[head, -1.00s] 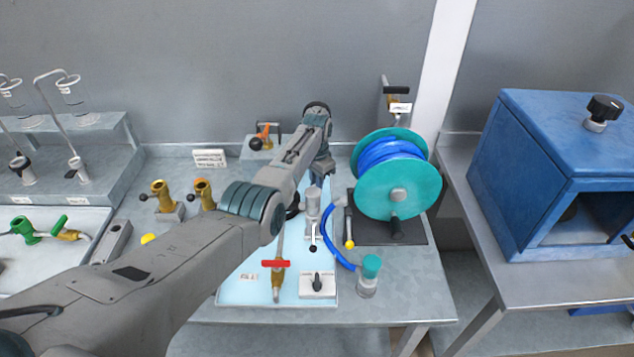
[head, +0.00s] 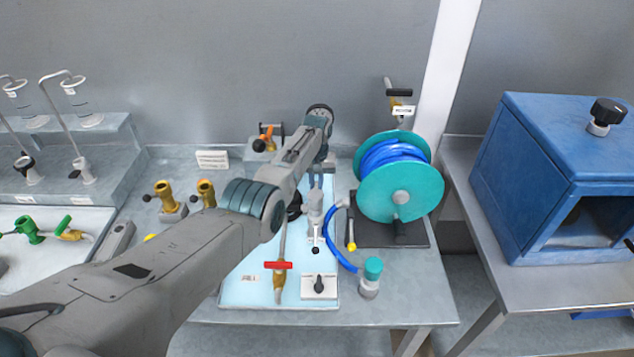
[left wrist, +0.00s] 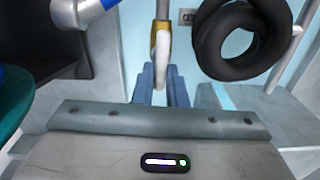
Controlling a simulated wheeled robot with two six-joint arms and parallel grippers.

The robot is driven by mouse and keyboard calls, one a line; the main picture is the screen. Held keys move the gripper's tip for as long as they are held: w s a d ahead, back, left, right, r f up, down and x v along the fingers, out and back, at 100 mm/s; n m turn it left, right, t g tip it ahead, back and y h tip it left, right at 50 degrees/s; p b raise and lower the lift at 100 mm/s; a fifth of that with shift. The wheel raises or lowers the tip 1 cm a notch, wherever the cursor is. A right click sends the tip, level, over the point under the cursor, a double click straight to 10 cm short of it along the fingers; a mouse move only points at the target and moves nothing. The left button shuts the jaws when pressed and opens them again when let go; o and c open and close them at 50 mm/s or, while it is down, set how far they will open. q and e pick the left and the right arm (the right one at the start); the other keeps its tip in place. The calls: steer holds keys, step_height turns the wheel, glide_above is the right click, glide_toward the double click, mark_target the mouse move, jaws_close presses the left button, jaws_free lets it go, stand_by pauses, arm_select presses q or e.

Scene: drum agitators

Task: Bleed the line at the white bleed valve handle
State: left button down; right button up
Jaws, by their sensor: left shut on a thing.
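My left arm reaches in from the left over the pale blue board (head: 250,290) in the head view. My left gripper (left wrist: 160,88) is shut on the white bleed valve handle (left wrist: 161,72) in the left wrist view. The handle hangs between the fingers, below a yellow valve body (left wrist: 160,40) on a grey pipe (left wrist: 162,10). In the head view my wrist and forearm hide the handle. My right gripper is in neither view.
A teal reel with blue hose (head: 400,190) stands right of the board. A red-handled valve (head: 278,268) and a black knob (head: 319,284) are near the board's front. A black coil (left wrist: 240,42) hangs right of my left gripper. A blue cabinet (head: 530,170) stands far right.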

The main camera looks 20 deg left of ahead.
mark_target(316, 185)
arm_select(q)
steer(key=shift+n, duration=0.4)
steer(key=c, duration=1.5)
jaws_free()
steer(key=shift+o, duration=0.2)
steer(key=shift+r, duration=0.55)
step_height(316, 185, up, 10)
steer(key=b, duration=0.1)
steer(key=shift+b, duration=0.35)
steer(key=shift+f, duration=0.1)
